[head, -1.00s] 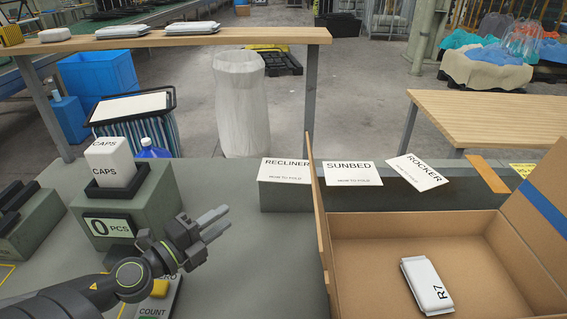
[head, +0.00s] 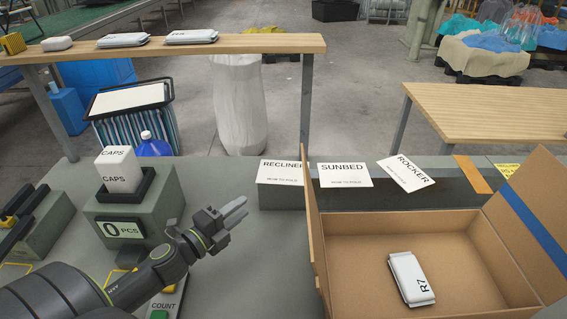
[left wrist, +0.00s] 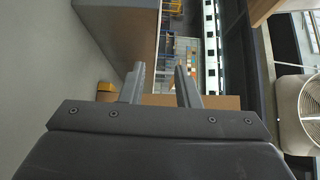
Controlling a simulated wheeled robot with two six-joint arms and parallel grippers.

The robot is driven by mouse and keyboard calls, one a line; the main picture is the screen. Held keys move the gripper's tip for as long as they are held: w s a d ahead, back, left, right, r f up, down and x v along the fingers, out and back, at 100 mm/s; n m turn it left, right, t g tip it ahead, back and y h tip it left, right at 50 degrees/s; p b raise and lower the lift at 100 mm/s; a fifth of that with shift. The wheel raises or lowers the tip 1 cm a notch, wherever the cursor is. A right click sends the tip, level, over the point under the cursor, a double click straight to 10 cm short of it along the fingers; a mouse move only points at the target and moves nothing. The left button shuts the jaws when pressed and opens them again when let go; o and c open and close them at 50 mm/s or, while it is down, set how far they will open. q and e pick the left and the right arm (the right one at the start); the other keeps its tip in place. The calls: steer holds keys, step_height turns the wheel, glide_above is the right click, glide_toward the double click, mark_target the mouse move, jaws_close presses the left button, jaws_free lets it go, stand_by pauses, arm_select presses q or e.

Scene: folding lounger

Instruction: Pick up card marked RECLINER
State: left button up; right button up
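The white card marked RECLINER (head: 281,174) rests on a low grey ledge behind the left wall of the cardboard box; its right end is partly hidden by the box flap. The SUNBED card (head: 344,175) and the tilted ROCKER card (head: 407,173) lie to its right. My left gripper (head: 238,212) is in front and to the left of the RECLINER card, apart from it, empty, with its fingers a little apart. In the left wrist view both fingers (left wrist: 160,85) show with a gap and nothing between them. My right gripper is not in view.
The open cardboard box (head: 350,270) holds a white R7 packet (head: 410,279). A scale (head: 128,210) with a CAPS box (head: 118,170) stands at left. A wooden shelf (head: 270,45) stands behind.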

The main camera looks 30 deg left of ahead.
arm_select(q)
steer(key=shift+w+p, duration=0.85)
steer(key=shift+p, duration=1)
steer(key=p, duration=0.3)
glide_toward(283, 172)
steer(key=shift+w+d+f+p, duration=0.1)
steer(key=shift+w+d+p, duration=0.2)
steer(key=shift+w, duration=0.65)
steer(key=shift+w+d+f+p, duration=0.1)
steer(key=shift+w+d, duration=0.3)
steer(key=shift+w, duration=0.6)
steer(key=shift+s+r, duration=0.1)
steer(key=shift+c, duration=0.6)
jaws_close()
